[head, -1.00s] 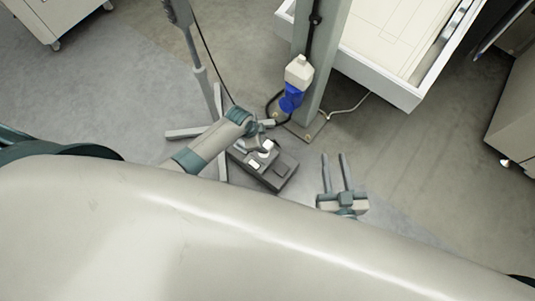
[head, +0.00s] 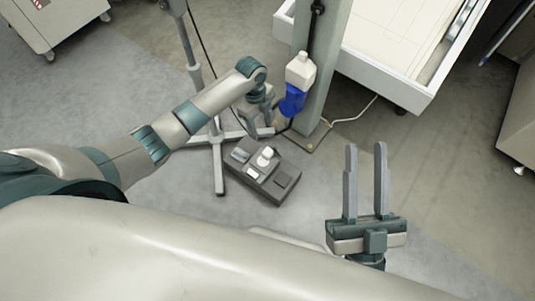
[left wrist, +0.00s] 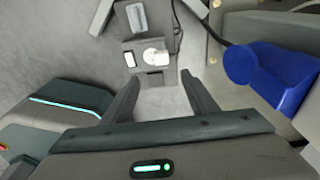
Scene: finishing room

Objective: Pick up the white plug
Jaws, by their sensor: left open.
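The white plug (head: 266,157) stands in a dark grey socket box (head: 283,182) on the floor. In the left wrist view the plug (left wrist: 155,57) shows as a round white body in the box, just beyond the gap between my fingertips. My left gripper (head: 262,130) hangs above and behind the box beside the post; it also shows in the left wrist view (left wrist: 160,79), open, with nothing between its fingers. My right gripper (head: 366,148) is open and empty, to the right of the box.
A grey post (head: 318,90) carries a blue socket (head: 292,100) with a white top, close to my left gripper. A stand with splayed legs (head: 219,170) is left of the box. A white table (head: 400,45) is at the back right.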

